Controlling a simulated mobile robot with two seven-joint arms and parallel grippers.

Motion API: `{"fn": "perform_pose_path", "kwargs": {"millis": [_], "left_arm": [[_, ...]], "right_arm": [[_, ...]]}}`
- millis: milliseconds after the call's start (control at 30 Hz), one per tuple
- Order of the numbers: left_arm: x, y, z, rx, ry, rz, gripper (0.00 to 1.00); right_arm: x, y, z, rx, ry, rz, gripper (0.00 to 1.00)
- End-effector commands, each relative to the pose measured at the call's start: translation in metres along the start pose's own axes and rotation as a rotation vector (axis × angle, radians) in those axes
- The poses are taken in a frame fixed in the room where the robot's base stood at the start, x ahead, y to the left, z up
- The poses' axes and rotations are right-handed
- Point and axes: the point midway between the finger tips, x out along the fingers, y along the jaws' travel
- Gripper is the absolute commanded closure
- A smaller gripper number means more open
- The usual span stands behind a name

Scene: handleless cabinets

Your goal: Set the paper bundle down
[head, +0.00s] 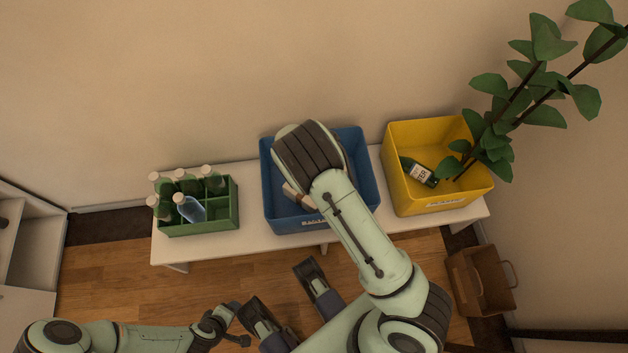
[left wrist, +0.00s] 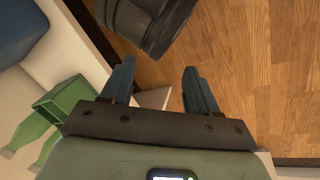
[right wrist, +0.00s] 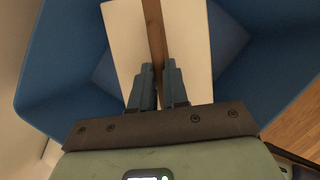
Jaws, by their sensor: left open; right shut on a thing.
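The paper bundle is a white stack with a brown band; it fills the middle of the right wrist view (right wrist: 190,35), and a corner shows in the head view (head: 297,196). My right gripper (right wrist: 158,72) is shut on it at the band. The bundle is over or inside the blue bin (head: 283,222), whose walls surround it in the right wrist view (right wrist: 60,70). I cannot tell whether it touches the floor. My right arm hides much of the bin in the head view. My left gripper (left wrist: 158,85) is open and empty, low at front left (head: 240,325).
The bin stands on a white bench (head: 250,180). A green crate (head: 200,222) with several bottles is left of it. A yellow bin (head: 440,198) with a green bottle (head: 418,172) is at right, beside a leafy plant (head: 510,105). A brown basket (head: 480,282) stands on the floor.

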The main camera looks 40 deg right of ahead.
Motion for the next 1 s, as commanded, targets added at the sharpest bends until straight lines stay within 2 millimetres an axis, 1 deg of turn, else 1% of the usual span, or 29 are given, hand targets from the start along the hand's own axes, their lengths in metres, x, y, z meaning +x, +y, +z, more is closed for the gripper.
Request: {"fn": "perform_pose_path", "kwargs": {"millis": [33,100,367,600,700,1000], "left_arm": [[0.006,-0.002,-0.006,-0.002,0.016,-0.001,0.40],[0.009,-0.003,-0.012,-0.003,0.034,-0.002,0.40],[0.014,-0.005,-0.020,-0.004,0.057,-0.004,0.40],[0.026,-0.010,-0.035,-0.009,0.102,-0.008,0.40],[0.027,-0.011,-0.038,-0.009,0.110,-0.009,0.40],[0.028,-0.012,-0.036,-0.010,0.104,-0.011,0.40]], "right_arm": [[0.013,0.000,-0.004,0.000,-0.002,-0.002,1.00],[0.022,0.000,-0.008,0.001,-0.002,-0.001,1.00],[0.036,0.001,-0.014,0.003,-0.001,0.001,1.00],[0.067,0.000,-0.027,0.001,-0.001,-0.001,1.00],[0.071,0.001,-0.028,0.003,-0.001,0.001,1.00],[0.072,0.001,-0.029,0.003,-0.001,0.001,1.00]]}}
